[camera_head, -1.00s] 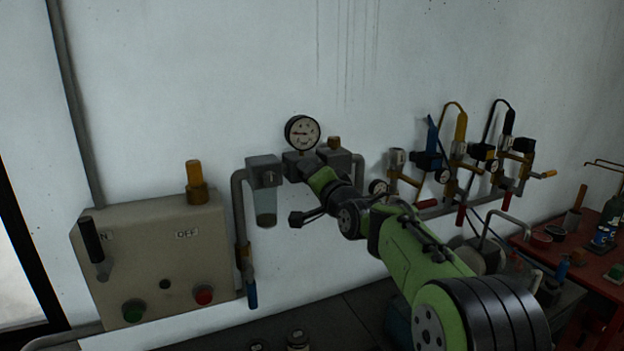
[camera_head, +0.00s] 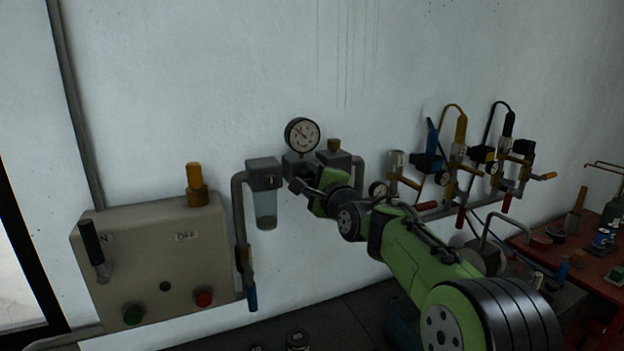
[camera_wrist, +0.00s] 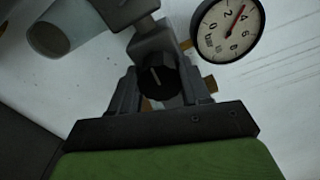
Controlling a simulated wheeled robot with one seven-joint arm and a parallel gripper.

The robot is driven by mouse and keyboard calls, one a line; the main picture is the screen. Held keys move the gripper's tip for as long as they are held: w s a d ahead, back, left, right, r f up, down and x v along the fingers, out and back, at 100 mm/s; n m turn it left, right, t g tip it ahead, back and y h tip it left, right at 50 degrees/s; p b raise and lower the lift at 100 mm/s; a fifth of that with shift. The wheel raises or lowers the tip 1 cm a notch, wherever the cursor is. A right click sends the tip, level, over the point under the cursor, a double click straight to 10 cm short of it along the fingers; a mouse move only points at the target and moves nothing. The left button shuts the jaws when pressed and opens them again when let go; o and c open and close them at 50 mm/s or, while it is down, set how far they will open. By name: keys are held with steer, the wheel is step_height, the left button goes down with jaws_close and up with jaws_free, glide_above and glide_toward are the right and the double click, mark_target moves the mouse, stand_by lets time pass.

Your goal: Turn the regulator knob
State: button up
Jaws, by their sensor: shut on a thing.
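The regulator knob (camera_wrist: 158,76) is black with a pale line on its face. In the wrist view it sits between the two fingers of my gripper (camera_wrist: 160,90), which is shut on it. In the head view my gripper (camera_head: 316,192) is up against the regulator under the round gauge (camera_head: 301,134) and hides the knob. The white gauge also shows in the wrist view (camera_wrist: 228,28), its red needle between 2 and 4.
A clear filter bowl (camera_head: 265,208) hangs left of my gripper. A beige control box (camera_head: 155,260) with a lever and buttons is at left. Valves with coloured handles (camera_head: 458,160) line the wall at right. A red bench (camera_head: 590,245) stands far right.

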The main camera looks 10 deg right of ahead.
steer(key=shift+f+m, duration=0.1)
steer(key=shift+m, duration=0.4)
steer(key=o, duration=1)
steer(key=shift+o, duration=0.2)
steer(key=s+d+b, duration=0.3)
steer(key=s, duration=1.2)
steer(key=shift+s, duration=0.25)
